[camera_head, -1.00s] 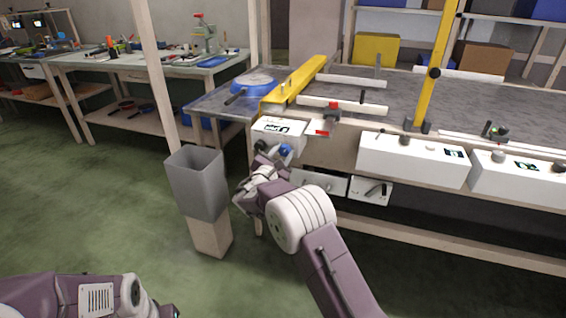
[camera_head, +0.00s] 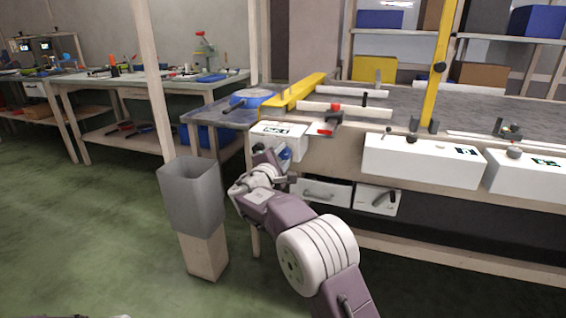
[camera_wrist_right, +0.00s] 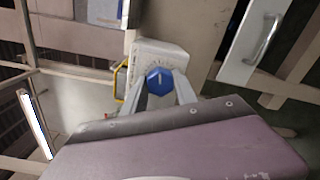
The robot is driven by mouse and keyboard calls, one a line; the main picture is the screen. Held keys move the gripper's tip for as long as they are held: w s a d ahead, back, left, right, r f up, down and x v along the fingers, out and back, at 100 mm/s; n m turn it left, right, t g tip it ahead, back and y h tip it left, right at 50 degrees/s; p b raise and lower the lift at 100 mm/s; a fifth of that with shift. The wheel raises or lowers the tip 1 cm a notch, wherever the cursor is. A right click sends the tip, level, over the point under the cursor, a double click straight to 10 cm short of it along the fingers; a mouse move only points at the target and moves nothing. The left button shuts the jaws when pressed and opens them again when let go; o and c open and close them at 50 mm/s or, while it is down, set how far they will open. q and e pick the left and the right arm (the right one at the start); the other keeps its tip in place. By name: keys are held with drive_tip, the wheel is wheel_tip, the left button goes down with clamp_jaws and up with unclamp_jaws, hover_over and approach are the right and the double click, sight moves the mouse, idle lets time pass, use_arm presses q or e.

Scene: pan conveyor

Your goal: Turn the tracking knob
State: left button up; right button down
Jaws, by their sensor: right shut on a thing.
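The tracking knob looks like the blue round knob (camera_wrist_right: 159,81) on the face of a white box (camera_wrist_right: 160,54) in the right wrist view. The fingers hide part of the knob. My left gripper is out of view in the head view.
A grey bin (camera_head: 190,192) on a wooden block stands left of my right arm. White control boxes (camera_head: 422,162) line the conveyor front to the right. A drawer (camera_head: 325,194) with a handle sits below. Green floor at the left is free.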

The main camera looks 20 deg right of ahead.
drive_tip(key=shift+f, duration=0.1)
idle(0.5)
drive_tip(key=c, duration=1)
unclamp_jaws()
drive_tip(key=shift+o, duration=0.2)
